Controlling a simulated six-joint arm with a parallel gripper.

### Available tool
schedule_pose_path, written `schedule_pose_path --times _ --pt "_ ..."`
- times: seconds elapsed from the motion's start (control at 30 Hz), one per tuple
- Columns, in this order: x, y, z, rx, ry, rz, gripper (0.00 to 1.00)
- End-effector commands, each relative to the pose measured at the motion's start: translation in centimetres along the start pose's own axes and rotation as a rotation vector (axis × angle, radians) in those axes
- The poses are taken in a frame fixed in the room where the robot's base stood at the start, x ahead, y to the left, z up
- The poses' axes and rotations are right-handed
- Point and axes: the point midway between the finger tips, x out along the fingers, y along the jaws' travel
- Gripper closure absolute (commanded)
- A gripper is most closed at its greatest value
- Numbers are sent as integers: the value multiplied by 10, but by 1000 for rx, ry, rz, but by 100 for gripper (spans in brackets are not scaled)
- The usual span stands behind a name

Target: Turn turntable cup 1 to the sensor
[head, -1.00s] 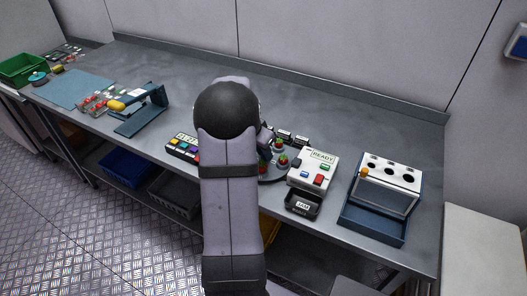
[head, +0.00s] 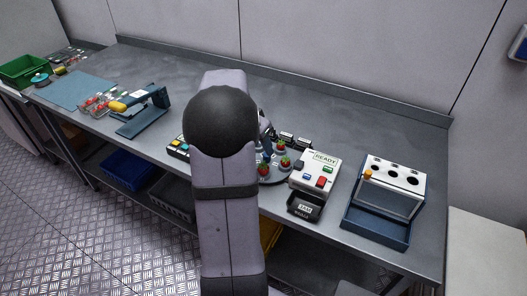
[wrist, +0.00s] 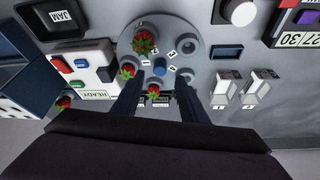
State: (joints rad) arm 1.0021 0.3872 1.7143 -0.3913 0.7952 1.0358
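The round grey turntable (wrist: 190,40) carries several cups in the wrist view. Strawberries sit at three of its positions: at the top (wrist: 144,42), at the left (wrist: 127,71) and at the bottom (wrist: 153,91). A blue-grey cup (wrist: 160,67) shows no berry. Small number tags lie around the hub; I cannot tell which cup is 1. My gripper (wrist: 158,82) is open, its two dark blue fingers over the lower part of the disc with the bottom berry between them in the picture. Contact is unclear. In the head view my arm hides part of the turntable (head: 273,181).
A white device (head: 316,172) reading READY, with coloured buttons, stands right of the turntable. A dark JAM box (head: 305,207) is in front of it. A white-topped holed rack (head: 395,171) stands further right. Small containers (wrist: 226,88) lie close to the disc.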

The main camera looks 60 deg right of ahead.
Motion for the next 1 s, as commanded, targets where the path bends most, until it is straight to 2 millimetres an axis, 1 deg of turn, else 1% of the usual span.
schedule_pose_path --times 0.1,0.2,0.67,1.0 --pt "-10 -1 0 -1 2 -2 61" --pt "-14 0 0 -2 1 -1 61" --pt "-18 0 -1 -1 0 0 61" --pt "-38 0 -10 0 0 0 61"
